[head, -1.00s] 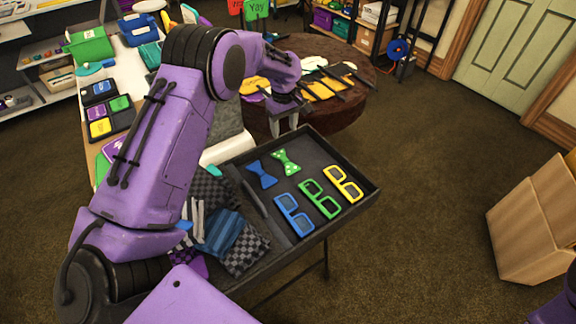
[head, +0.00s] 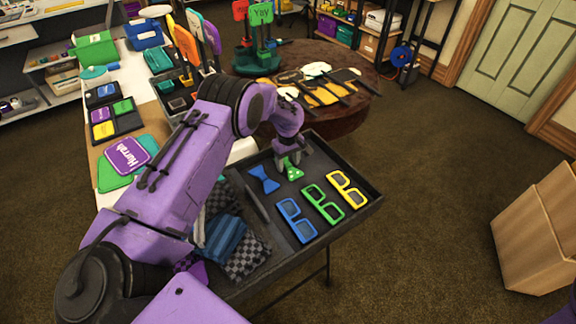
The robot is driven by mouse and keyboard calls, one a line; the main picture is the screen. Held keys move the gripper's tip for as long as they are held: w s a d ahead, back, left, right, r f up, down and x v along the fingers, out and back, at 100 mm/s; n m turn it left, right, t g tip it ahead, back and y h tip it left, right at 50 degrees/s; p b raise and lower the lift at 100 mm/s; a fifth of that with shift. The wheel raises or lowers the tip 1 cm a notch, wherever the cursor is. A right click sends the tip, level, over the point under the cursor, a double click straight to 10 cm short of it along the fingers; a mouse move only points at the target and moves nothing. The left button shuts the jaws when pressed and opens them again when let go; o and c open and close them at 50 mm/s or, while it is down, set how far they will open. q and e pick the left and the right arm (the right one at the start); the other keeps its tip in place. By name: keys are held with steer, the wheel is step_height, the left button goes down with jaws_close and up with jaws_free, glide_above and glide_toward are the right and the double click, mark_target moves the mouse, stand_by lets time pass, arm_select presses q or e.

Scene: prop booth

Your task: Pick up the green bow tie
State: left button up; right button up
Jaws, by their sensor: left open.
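The green bow tie (head: 293,171) has light dots and lies in the black tray (head: 359,205), right of a blue bow tie (head: 264,179). My left gripper (head: 289,160) is at the upper end of the green bow tie, pointing down with its fingers open. The fingers cover part of the bow tie's upper end. I cannot tell whether they touch it. My right gripper is not in view.
Blue glasses (head: 297,220), green glasses (head: 323,202) and yellow glasses (head: 348,188) lie in the tray in front of the bow ties. Folded cloths (head: 226,238) fill its left part. A round brown table (head: 335,62) stands behind.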

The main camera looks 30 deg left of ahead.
arm_select(q)
jaws_close()
steer(key=shift+r, duration=0.1)
